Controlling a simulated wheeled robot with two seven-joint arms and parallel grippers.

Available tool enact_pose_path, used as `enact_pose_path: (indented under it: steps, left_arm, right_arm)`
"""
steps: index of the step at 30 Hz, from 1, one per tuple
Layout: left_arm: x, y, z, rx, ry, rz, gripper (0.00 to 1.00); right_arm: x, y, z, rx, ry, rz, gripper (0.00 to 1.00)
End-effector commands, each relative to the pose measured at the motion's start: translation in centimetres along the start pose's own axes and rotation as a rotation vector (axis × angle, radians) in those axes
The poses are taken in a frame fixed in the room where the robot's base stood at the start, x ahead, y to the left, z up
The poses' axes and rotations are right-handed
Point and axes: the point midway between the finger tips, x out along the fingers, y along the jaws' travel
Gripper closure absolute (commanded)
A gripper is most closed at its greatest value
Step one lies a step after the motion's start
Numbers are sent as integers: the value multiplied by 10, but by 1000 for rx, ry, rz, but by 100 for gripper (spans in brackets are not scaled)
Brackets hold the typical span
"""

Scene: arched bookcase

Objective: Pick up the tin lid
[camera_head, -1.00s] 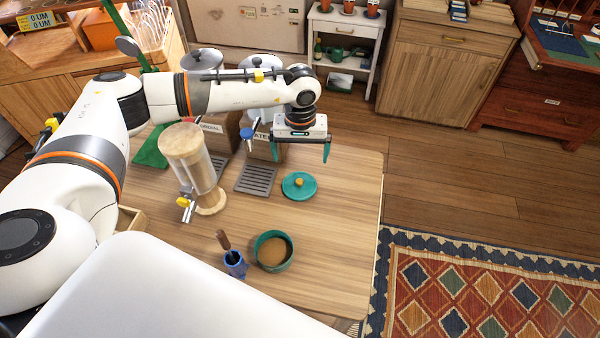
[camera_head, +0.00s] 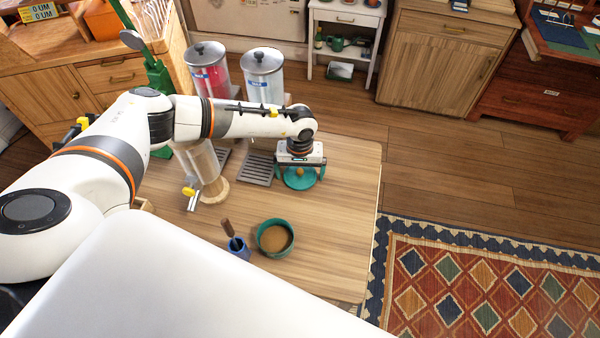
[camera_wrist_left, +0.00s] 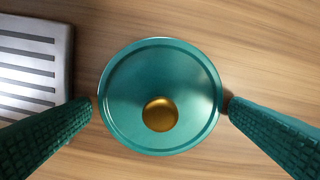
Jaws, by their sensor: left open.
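The tin lid is a round teal disc with a brass-coloured knob. It lies on the wooden table in the head view (camera_head: 300,181), and it fills the middle of the left wrist view (camera_wrist_left: 135,88). My left gripper (camera_head: 299,176) is open right above the lid. In the left wrist view its two teal ribbed fingers (camera_wrist_left: 160,110) stand on either side of the lid, with small gaps to the rim. The lid's far part is hidden by the gripper in the head view. My right gripper is not in view.
A teal tin (camera_head: 274,238) with brown contents and a blue pot (camera_head: 238,247) with a handled tool stand nearer me. A grey slotted drip tray (camera_head: 257,169) lies left of the lid. Glass dispensers (camera_head: 263,75) stand behind. The table's right part is clear.

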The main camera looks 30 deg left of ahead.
Motion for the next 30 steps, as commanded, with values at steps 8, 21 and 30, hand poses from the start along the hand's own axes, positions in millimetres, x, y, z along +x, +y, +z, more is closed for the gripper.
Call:
enact_pose_path:
  steps: [8,21,30]
  left_arm:
    - [0,0,0,-1,0,0,28]
    - [-15,0,1,-2,-2,-3,36]
    - [-74,0,1,0,-3,-2,36]
  right_arm:
    - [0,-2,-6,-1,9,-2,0]
    - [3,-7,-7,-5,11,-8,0]
    - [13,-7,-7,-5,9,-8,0]
